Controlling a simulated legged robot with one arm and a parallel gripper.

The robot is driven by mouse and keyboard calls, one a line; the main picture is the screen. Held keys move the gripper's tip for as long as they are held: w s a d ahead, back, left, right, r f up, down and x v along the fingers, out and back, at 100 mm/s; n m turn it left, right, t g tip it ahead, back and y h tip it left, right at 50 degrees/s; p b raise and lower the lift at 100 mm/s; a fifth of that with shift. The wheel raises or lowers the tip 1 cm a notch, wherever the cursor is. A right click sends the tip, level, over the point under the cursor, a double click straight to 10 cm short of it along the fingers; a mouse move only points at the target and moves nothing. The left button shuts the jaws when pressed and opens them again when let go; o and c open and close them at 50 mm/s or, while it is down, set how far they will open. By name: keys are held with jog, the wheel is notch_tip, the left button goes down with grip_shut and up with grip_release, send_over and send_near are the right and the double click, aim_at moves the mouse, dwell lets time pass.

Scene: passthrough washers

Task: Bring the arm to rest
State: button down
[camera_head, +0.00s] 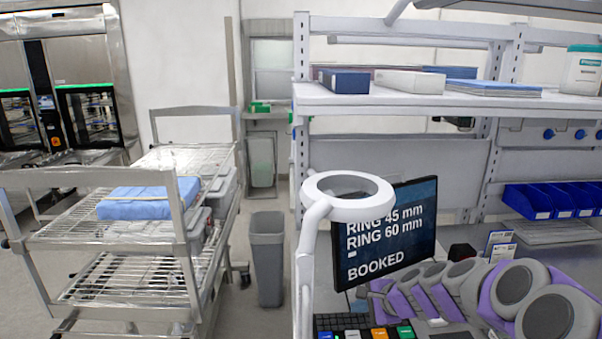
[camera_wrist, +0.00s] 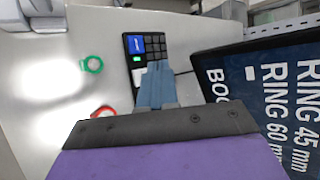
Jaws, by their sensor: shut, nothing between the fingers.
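My gripper (camera_wrist: 157,68) shows in the wrist view as two blue-grey fingers closed together, with nothing between them. They extend from a dark plate on a purple body. Beyond the fingertips is a black keypad (camera_wrist: 146,46) with a lit green key; I cannot tell the exact gap. In the head view, purple and grey links of my arm (camera_head: 440,295) spread across the lower right, beside the bench monitor (camera_head: 400,220). The fingers are not clearly distinguishable there.
A monitor (camera_wrist: 275,90) stands close at right in the wrist view. Green (camera_wrist: 92,64) and red (camera_wrist: 103,111) rings lie on the pale worktop. A ring-headed lamp (camera_head: 318,188) rises before the shelving (camera_head: 420,104). A wire cart (camera_head: 120,285) and grey bin (camera_head: 267,260) stand left.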

jog(key=s+a+r+n+g, duration=0.2)
jog(key=s+a+n, duration=0.25)
jog(key=s, duration=0.55)
jog(key=s+a+r+n+g, duration=0.3)
jog(key=s+a+n, duration=0.15)
jog(key=s, duration=0.45)
jog(key=s+d+n+g+h, duration=0.1)
jog(key=s+d+n+h, duration=0.2)
jog(key=s, duration=0.8)
jog(key=s+d+f+n+g+h, duration=0.1)
jog(key=s+d+n+g+h, duration=0.1)
jog(key=s, duration=1)
jog(key=shift+d+n+h, duration=0.5)
jog(key=shift+d+n, duration=0.2)
jog(key=shift+d, duration=0.5)
